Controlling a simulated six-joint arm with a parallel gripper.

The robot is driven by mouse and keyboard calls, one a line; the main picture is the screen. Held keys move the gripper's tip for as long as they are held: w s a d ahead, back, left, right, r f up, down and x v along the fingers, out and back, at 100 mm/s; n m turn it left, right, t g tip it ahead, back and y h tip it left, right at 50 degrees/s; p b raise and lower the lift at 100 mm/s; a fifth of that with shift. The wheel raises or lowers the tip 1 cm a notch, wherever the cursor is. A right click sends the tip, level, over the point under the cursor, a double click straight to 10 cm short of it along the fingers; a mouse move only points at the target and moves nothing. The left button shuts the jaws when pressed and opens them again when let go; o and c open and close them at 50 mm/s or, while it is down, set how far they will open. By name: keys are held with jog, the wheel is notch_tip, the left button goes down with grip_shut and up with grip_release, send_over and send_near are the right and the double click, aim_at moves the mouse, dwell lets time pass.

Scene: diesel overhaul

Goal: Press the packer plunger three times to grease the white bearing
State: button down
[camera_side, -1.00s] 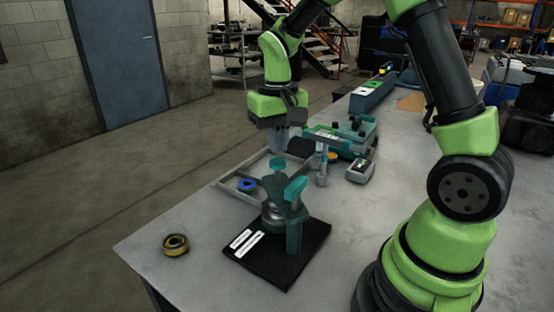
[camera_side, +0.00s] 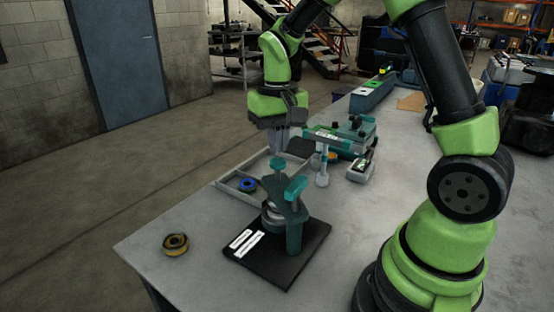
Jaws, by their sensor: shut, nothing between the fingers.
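The bearing packer (camera_side: 293,228) stands on a black base plate (camera_side: 262,262) with white labels, near the front of the table. Its teal plunger knob (camera_side: 278,163) sticks up at the top. My gripper (camera_side: 279,148) points down just above the knob, shut with nothing between its fingers. I cannot tell whether the fingertips touch the knob. A pale ring (camera_side: 272,218) shows low inside the packer, largely hidden by the packer's teal parts; I cannot tell if it is the white bearing.
A yellow-and-black bearing (camera_side: 175,244) lies at the table's front left. A grey divided tray (camera_side: 228,186) behind the packer holds a blue-ringed bearing (camera_side: 246,185). A teal fixture (camera_side: 350,135) and a grey handheld device (camera_side: 361,172) stand behind, to the right.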

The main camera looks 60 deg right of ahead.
aim_at(278, 161)
jog(key=shift+f, duration=0.15)
jog(key=shift+f, duration=1.7)
jog(key=shift+r, duration=1.85)
jog(key=shift+f, duration=1.9)
jog(key=shift+r, duration=1.9)
